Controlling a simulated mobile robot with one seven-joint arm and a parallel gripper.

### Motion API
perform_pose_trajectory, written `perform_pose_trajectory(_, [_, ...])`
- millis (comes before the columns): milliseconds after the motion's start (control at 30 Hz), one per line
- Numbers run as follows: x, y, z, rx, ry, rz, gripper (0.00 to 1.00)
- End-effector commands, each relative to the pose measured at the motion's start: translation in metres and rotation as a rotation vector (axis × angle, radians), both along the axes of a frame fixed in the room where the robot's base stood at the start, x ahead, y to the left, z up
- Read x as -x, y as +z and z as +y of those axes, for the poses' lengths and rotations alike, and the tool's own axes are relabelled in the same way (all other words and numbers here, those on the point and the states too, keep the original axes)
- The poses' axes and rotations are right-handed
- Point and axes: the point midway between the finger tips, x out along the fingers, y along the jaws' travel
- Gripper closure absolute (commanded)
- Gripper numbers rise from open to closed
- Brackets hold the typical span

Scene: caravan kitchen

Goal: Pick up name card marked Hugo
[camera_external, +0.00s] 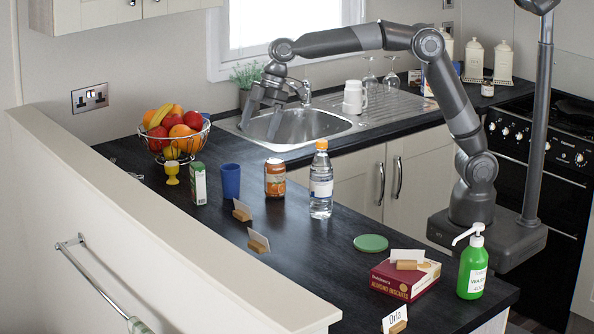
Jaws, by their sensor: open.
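Several white name cards in wooden holders are on the dark worktop. One card (242,209) stands beside the blue cup, and another card (258,240) stands nearer the front. A third card (408,257) sits on top of the red biscuit box. A fourth card (395,319), at the front edge, reads "Orla". I cannot read the name Hugo on any of them; the writing on the other three is not visible. My gripper (259,118) is open and empty, over the sink area at the back, well apart from all the cards.
The fruit bowl (179,150) is behind left. The biscuit box (405,279) and green soap bottle (472,266) stand at right.

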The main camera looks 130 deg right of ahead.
Motion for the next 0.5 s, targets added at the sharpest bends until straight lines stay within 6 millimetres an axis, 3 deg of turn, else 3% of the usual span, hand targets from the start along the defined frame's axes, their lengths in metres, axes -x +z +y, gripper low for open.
perform_pose_trajectory(33, [-0.003,-0.005,-0.008,-0.003,-0.001,0.002,0.02])
perform_pose_trajectory(400, [-0.001,-0.104,-0.004,-0.005,0.0,0.004,0.02])
perform_pose_trajectory(500, [-0.002,-0.119,-0.003,-0.003,0.0,0.002,0.02])
